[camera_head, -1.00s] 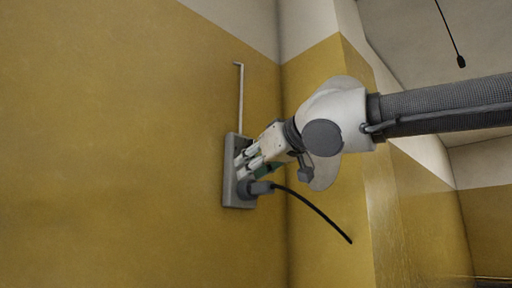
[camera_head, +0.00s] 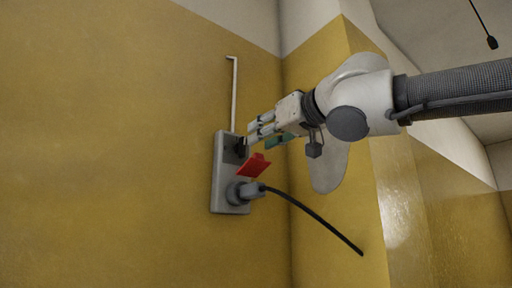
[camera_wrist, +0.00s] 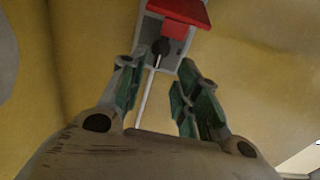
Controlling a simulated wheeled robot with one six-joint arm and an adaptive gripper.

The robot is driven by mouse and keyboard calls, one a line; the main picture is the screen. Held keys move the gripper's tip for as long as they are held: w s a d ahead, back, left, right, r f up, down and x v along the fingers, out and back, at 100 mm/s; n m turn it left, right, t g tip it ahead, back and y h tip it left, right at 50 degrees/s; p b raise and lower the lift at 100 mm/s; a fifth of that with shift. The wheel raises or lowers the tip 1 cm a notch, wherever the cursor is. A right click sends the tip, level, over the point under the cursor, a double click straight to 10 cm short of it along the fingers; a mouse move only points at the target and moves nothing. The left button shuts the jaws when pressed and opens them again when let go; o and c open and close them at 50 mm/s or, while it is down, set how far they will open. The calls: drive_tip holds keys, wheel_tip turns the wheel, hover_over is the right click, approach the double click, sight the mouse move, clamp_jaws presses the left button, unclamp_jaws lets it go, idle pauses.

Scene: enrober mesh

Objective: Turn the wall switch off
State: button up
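The wall switch is a tall grey box (camera_head: 218,180) on the yellow wall. It has a dark switch part (camera_head: 240,147) in its upper half and a red flap (camera_head: 254,165) sticking out below that. In the wrist view the red flap (camera_wrist: 178,12) is at the top, with the dark part (camera_wrist: 160,46) under it. My gripper (camera_head: 251,133) is at the upper right of the box, its fingertips close to the dark part; contact cannot be told. In the wrist view the fingers (camera_wrist: 158,83) are apart with nothing held between them. The switch's setting cannot be told.
A grey plug (camera_head: 251,191) sits in the lower part of the box, its black cable (camera_head: 316,217) hanging to the right. A thin white conduit (camera_head: 233,95) runs up from the box. A wall corner juts out at right. The wall left of the box is bare.

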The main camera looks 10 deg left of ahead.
sight(243, 145)
drive_tip(key=x, duration=0.7)
drive_tip(key=shift+w+a, duration=0.25)
drive_tip(key=shift+w, duration=0.05)
drive_tip(key=c, duration=0.7)
drive_tip(key=shift+o, duration=0.2)
drive_tip(key=shift+n, duration=0.4)
drive_tip(key=n, duration=0.2)
drive_tip(key=shift+n, duration=0.4)
drive_tip(key=shift+s+a+f+n, duration=0.1)
drive_tip(key=shift+s+n, duration=0.05)
drive_tip(key=shift+n, duration=1.75)
